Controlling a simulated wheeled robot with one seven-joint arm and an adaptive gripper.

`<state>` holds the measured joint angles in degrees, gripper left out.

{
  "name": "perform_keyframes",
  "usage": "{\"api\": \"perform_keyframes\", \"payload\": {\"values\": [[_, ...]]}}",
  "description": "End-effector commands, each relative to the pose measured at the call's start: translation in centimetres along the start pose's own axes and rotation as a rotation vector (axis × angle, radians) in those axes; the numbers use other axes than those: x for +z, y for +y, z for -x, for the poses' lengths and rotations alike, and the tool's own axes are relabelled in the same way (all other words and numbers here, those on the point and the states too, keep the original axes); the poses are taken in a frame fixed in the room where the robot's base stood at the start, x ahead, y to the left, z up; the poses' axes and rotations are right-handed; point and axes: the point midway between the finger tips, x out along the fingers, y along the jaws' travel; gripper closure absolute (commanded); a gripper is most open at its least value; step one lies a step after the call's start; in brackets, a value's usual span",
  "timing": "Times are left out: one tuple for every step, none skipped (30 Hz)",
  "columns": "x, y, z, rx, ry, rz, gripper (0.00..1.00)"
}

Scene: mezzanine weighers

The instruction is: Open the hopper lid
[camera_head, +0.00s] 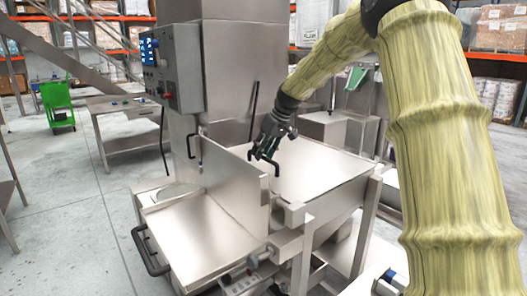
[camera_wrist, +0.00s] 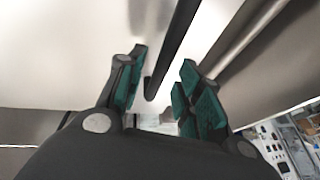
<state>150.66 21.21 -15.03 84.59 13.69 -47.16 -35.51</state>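The steel hopper's broad flat top panel (camera_head: 315,168), which looks like the lid, lies closed and slightly sloped to the right of an upright steel plate (camera_head: 232,185). A bent black handle (camera_head: 277,168) shows at its left side, just below my gripper (camera_head: 266,150). In the wrist view my gripper (camera_wrist: 158,88) is open, with teal pads on both fingers. A black bar (camera_wrist: 172,45), seemingly this handle, runs down between the fingers with gaps on both sides. Whether any pad touches it, and where the handle is fixed, I cannot tell.
A lower steel panel (camera_head: 205,240) with a black handle (camera_head: 147,252) is at front left. A control box (camera_head: 172,66) and tall steel column (camera_head: 245,75) rise behind. A steel bench (camera_head: 125,107) and green cart (camera_head: 58,103) stand left. Open floor (camera_head: 70,215) lies front left.

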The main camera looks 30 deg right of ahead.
Motion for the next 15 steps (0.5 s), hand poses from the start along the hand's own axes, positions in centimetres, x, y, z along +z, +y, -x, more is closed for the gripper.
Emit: {"api": "perform_keyframes", "payload": {"values": [[0.06,0.09,-0.10,0.000,0.000,-0.001,0.65],[0.06,0.10,-0.15,0.001,0.000,-0.001,0.65],[0.06,0.11,-0.19,0.001,0.000,-0.001,0.65],[0.06,0.11,-0.21,0.001,0.001,-0.001,0.65],[0.06,0.11,-0.21,0.001,0.001,-0.001,0.65],[0.06,0.11,-0.21,0.001,0.001,-0.001,0.65],[0.06,0.11,-0.21,0.001,0.001,-0.001,0.65],[0.06,0.11,-0.21,0.001,0.001,-0.001,0.65],[0.06,0.10,-0.20,0.001,0.001,-0.001,0.65],[0.06,0.10,-0.20,0.001,0.001,-0.001,0.66],[0.06,0.10,-0.20,0.001,0.001,-0.001,0.72],[0.06,0.10,-0.19,0.001,0.001,-0.001,0.79],[0.06,0.10,-0.19,0.001,0.001,-0.001,0.85],[0.06,0.10,-0.19,0.001,0.001,-0.001,0.90],[0.06,0.10,-0.19,0.001,0.001,-0.001,0.97]]}}
